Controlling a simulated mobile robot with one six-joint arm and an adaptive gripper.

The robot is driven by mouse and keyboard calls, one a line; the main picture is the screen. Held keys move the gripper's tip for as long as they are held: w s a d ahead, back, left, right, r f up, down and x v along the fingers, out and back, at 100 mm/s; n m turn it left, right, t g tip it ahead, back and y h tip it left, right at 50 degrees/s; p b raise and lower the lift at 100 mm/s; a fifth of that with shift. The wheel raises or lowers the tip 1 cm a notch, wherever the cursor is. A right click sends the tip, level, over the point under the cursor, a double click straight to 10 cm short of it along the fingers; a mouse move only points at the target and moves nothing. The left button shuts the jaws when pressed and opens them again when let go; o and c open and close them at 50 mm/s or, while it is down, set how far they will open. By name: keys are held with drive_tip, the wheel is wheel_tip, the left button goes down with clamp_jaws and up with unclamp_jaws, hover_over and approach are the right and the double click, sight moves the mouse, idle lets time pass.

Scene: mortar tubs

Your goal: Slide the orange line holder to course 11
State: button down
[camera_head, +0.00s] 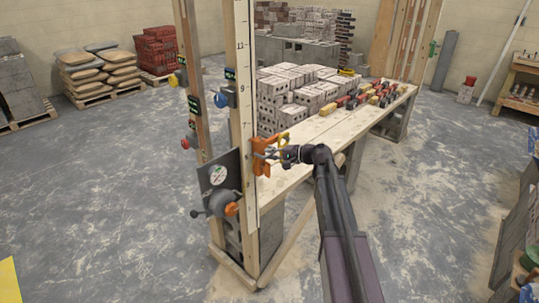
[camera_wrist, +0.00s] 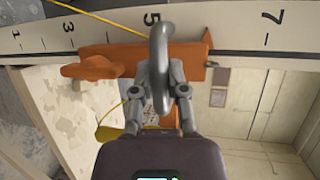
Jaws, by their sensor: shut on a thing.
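The orange line holder (camera_head: 262,158) sits on the front wooden post (camera_head: 244,60), beside its numbered scale. In the wrist view the orange line holder (camera_wrist: 108,58) lies across the white scale strip (camera_wrist: 225,34), near the 5, with 1 and 3 to its left and 7 to its right. My gripper (camera_head: 284,154) reaches it from the right. A yellow line (camera_wrist: 95,14) runs by the holder.
A dark plate (camera_head: 219,176) with a round label and a knob with an orange grip (camera_head: 229,208) are on the post below the holder. A second post (camera_head: 188,70) stands to the left.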

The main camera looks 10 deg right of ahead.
wheel_tip(320, 180, up, 34)
drive_tip(key=p, duration=3.3)
drive_tip(key=shift+f, duration=0.2)
drive_tip(key=shift+w, duration=0.1)
drive_tip(key=c, duration=0.6)
unclamp_jaws()
drive_tip(key=shift+c, duration=0.2)
drive_tip(key=shift+s+f, duration=0.1)
drive_tip(key=shift+s, duration=0.1)
